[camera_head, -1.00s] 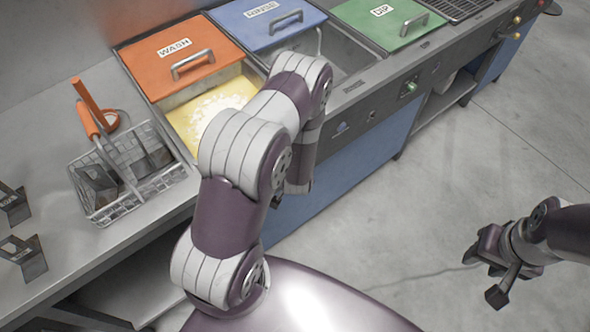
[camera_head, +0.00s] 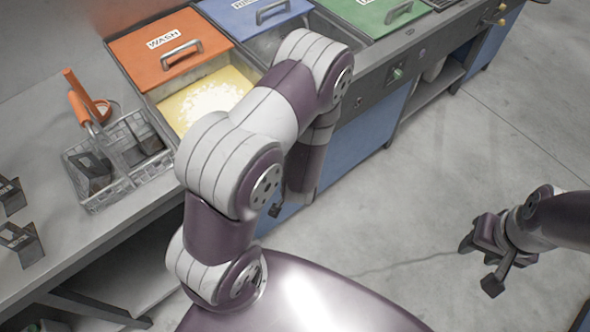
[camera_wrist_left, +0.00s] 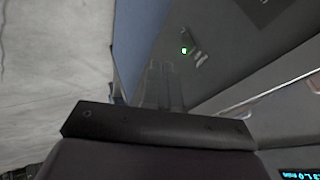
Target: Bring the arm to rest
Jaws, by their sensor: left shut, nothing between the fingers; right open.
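My left arm reaches over the front edge of the counter in the head view and bends down in front of the blue cabinet front. Only a small dark tip of my left gripper (camera_head: 275,210) shows there, below the forearm. In the left wrist view the fingers of my left gripper (camera_wrist_left: 163,85) are together, with nothing between them, in front of a dark panel with a green light. My right gripper (camera_head: 479,264) is at the right of the head view, open and empty, above the bare floor and apart from the counter.
A wash basin with an orange lid (camera_head: 133,50), a rinse basin with a blue lid (camera_head: 235,18) and a green lid (camera_head: 350,14) line the counter. The floor (camera_head: 430,180) at right is clear.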

